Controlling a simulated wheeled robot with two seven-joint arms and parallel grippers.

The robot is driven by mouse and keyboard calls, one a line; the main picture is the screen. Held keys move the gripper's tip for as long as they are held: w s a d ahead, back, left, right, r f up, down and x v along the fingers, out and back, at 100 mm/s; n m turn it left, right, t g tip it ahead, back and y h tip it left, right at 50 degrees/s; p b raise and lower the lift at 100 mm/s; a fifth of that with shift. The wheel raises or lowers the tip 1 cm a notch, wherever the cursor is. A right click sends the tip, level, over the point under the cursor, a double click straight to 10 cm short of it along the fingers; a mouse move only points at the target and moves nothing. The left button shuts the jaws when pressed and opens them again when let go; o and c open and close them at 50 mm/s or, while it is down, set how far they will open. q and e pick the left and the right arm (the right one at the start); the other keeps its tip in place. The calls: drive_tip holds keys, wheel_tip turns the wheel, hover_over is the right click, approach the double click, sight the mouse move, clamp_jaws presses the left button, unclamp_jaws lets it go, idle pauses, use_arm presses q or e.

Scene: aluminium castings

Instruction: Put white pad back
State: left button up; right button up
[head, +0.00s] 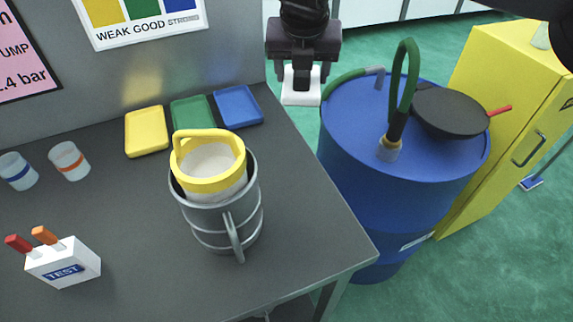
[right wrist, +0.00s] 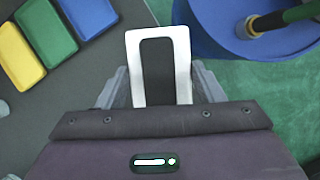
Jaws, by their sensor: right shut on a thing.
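My right gripper (head: 301,76) is at the top middle of the head view, beyond the table's far right corner and left of the blue drum. It is shut on a white pad (head: 301,97) that hangs below the fingers. In the right wrist view the white pad (right wrist: 183,62) shows as a white rectangle around a dark middle, between the gripper's grey fingers (right wrist: 157,88). I cannot tell whether the dark middle is an opening or a patch. My left gripper is in neither view.
Yellow (head: 146,131), green (head: 192,112) and blue (head: 238,106) flat trays lie along the back of the dark table (head: 310,230). A yellow-rimmed container (head: 209,182) sits in a metal holder (head: 224,222). A TEST box (head: 63,264) and two cups stand left. A blue drum (head: 350,170) stands right.

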sight(286, 75)
drive_tip(key=a+n, duration=0.1)
drive_tip(key=a+n+y+b, duration=0.1)
drive_tip(key=n, duration=0.1)
drive_tip(key=w+a+n, duration=0.1)
drive_tip(key=n, duration=0.1)
drive_tip(key=shift+w+r+y+b, duration=0.1)
drive_tip(key=shift+r+y+b, duration=0.25)
drive_tip(key=shift+y, duration=0.05)
drive_tip(key=shift+f, duration=0.25)
wheel_tip(286, 75, down, 14)
drive_tip(key=b, duration=0.2)
drive_tip(key=shift+r+b, duration=0.15)
drive_tip(key=shift+b, duration=0.2)
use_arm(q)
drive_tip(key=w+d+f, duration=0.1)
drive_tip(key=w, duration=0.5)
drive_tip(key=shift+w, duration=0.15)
use_arm(e)
drive_tip(key=shift+f, duration=2.75)
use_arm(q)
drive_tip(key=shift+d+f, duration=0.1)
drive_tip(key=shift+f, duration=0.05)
use_arm(e)
drive_tip(key=shift+f, duration=0.1)
drive_tip(key=o, duration=0.9)
drive_tip(key=shift+o, duration=0.2)
